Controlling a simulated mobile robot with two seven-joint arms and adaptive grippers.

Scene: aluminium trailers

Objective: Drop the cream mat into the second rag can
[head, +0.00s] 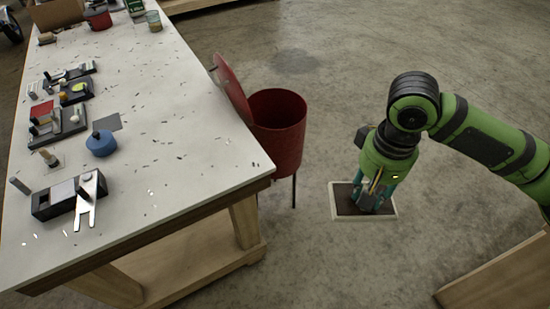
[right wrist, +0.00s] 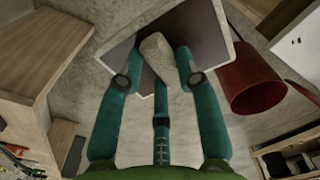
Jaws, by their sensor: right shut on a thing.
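My right gripper (head: 372,198) points down in front of the red can, to its right in the head view. In the right wrist view its teal fingers are shut on a small cream piece (right wrist: 156,58), which I take to be the cream mat. The fingers mostly hide it in the head view. A red rag can (head: 290,150) stands on thin legs beside the table, its round lid (head: 230,92) tilted open and its mouth uncovered. The can also shows at the right of the right wrist view (right wrist: 248,88). The mat is outside the can. My left gripper is not in view.
A dark, pale-rimmed panel (head: 336,202) lies behind the gripper; its height is unclear. The white-topped table (head: 180,160) holds a blue round container (head: 101,144) and several fixtures. A wooden edge (head: 500,268) stands at lower right. Concrete floor is open behind the can.

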